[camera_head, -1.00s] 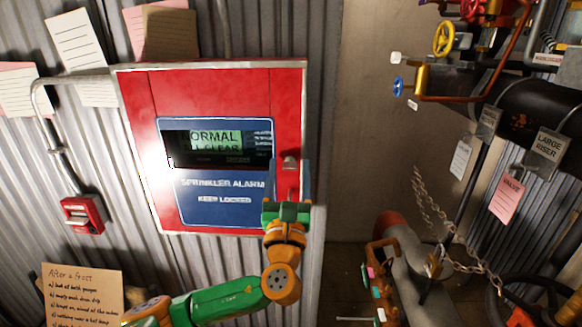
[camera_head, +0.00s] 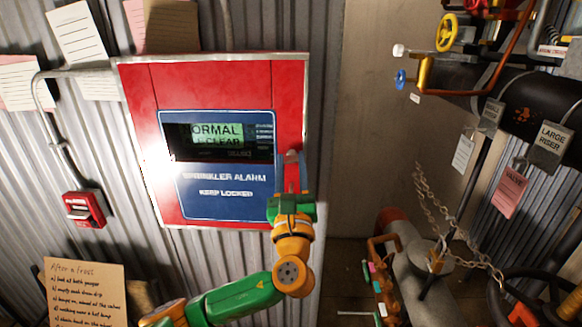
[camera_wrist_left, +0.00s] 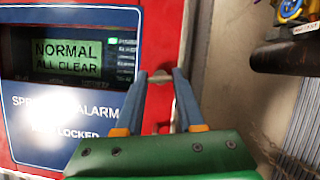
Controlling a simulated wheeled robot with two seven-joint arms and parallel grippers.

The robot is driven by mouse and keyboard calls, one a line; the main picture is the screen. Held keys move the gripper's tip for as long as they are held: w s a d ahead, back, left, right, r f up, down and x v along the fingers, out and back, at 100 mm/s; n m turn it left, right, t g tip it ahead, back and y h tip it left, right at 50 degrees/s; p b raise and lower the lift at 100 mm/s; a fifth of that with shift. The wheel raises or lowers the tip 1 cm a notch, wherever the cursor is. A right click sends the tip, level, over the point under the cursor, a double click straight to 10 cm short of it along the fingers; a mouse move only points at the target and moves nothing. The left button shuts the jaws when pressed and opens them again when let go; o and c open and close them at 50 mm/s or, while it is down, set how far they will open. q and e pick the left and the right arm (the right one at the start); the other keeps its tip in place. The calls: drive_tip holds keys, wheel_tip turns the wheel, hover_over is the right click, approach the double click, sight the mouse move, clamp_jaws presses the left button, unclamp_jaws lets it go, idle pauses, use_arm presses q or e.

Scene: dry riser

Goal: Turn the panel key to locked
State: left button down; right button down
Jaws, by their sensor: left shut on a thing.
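The red alarm panel (camera_head: 220,85) is on the corrugated wall, with a blue face (camera_head: 226,205) reading "SPRINKLER ALARM" and "KEEP LOCKED". Its green display (camera_head: 212,133) reads "NORMAL ALL CLEAR"; it also shows in the left wrist view (camera_wrist_left: 66,57). The panel key (camera_head: 291,156) is at the right side of the panel, a small metallic piece, mostly hidden by the fingers. My left gripper (camera_head: 291,168) is shut on it. In the left wrist view, the key (camera_wrist_left: 161,76) shows between the fingertips; its exact angle is hard to tell. My right gripper is out of view.
A red call box (camera_head: 84,209) and conduit are left of the panel. A handwritten card (camera_head: 84,292) is at lower left. Pipes, a yellow handwheel (camera_head: 446,32), hanging tags and a chain (camera_head: 450,240) are at right. The plain wall strip beside the panel is clear.

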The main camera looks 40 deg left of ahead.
use_arm(q)
drive_tip(key=n+g+y, duration=0.1)
drive_tip(key=n, duration=0.2)
drive_tip(key=n+g+y, duration=0.1)
drive_tip(key=n, duration=0.2)
drive_tip(key=shift+d+g+b, duration=0.15)
drive_tip(key=shift+g+b, duration=0.15)
drive_tip(key=n+g, duration=0.2)
drive_tip(key=n, duration=0.3)
drive_tip(key=shift+w, duration=0.1)
drive_tip(key=shift+d+r+n+g+p, duration=0.15)
drive_tip(key=shift+n+g+p, duration=0.45)
drive_tip(key=shift+n, duration=1.45)
drive_tip(key=shift+a+r+n+g+p, duration=0.1)
drive_tip(key=shift+n+g+p, duration=0.2)
drive_tip(key=shift+n+g, duration=1.2)
drive_tip(key=shift+n+t+h, duration=0.3)
drive_tip(key=shift+n+t, duration=0.3)
drive_tip(key=shift+n, duration=0.15)
drive_tip(key=c, duration=0.5)
unclamp_jaws()
